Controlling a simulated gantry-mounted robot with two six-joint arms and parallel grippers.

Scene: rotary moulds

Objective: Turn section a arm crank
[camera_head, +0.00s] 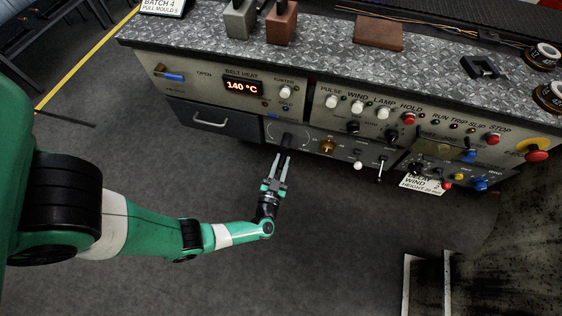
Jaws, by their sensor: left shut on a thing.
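A dark crank-like handle (287,139) sticks out from the left part of the lower grey control panel (307,133). I take it for the section a arm crank, though its lettering is too small to read. My left gripper (280,160) reaches up to it from the front, with its two grey fingers pointing at the panel. The fingers are close together and shut on the handle's near end. The exact contact is small and partly hidden by the fingers. My right gripper is not in view.
Right of the crank sit a brass knob (327,146), a white-tipped lever (358,165) and a black lever (380,164). A drawer (212,121) lies to the left. A display (243,87) reads 140 °C. The floor in front is open.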

